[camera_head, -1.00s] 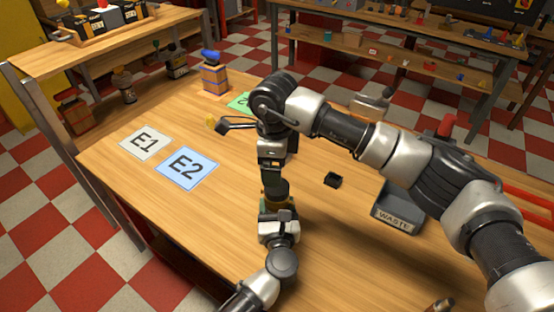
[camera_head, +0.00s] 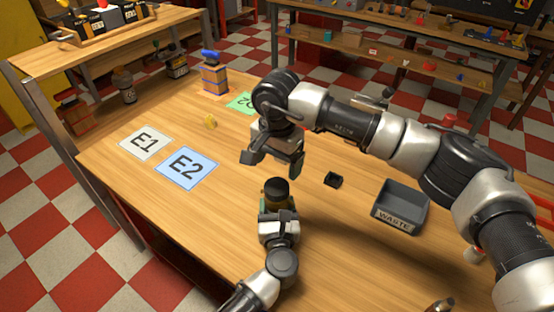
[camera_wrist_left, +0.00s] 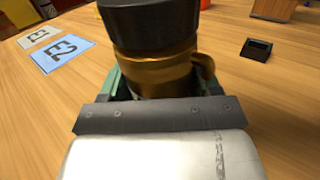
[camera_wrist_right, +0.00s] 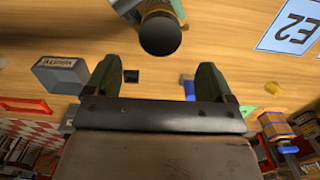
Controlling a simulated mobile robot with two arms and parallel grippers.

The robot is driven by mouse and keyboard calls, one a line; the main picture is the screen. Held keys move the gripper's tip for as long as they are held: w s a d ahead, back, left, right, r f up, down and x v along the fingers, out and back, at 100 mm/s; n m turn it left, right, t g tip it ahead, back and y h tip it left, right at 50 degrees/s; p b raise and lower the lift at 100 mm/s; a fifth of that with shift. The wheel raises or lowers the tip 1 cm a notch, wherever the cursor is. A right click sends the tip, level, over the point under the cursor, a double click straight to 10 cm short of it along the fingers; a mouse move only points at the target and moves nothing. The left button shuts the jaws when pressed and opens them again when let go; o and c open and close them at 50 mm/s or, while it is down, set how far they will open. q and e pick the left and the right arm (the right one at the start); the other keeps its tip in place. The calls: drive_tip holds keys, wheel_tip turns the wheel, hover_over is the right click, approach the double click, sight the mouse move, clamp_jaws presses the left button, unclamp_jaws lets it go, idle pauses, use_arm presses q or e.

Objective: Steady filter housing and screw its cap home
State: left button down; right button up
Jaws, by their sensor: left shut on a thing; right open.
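The filter housing (camera_head: 277,202) is a brass-coloured cylinder standing upright near the table's middle, with a side lug visible in the left wrist view (camera_wrist_left: 165,75). A black cap (camera_head: 276,187) sits on its top; whether it is fully tight I cannot tell. It also shows in the right wrist view (camera_wrist_right: 160,36). My left gripper (camera_head: 277,213) is shut around the housing's body, below the cap. My right gripper (camera_head: 271,163) is open and empty, tilted, behind and above the housing, apart from the cap.
A grey WASTE bin (camera_head: 400,207) and a small black block (camera_head: 333,180) are to the right. Mats E1 (camera_head: 145,142) and E2 (camera_head: 186,168) lie left, a green mat (camera_head: 240,102) behind. A yellow piece (camera_head: 210,121) and an orange block with blue top (camera_head: 214,75) stand farther back.

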sight(277, 186)
drive_tip(key=shift+f, duration=4.05)
drive_tip(key=c, duration=0.9)
drive_tip(key=m, duration=0.5)
drive_tip(key=o, duration=1)
drive_tip(key=shift+r, duration=2.3)
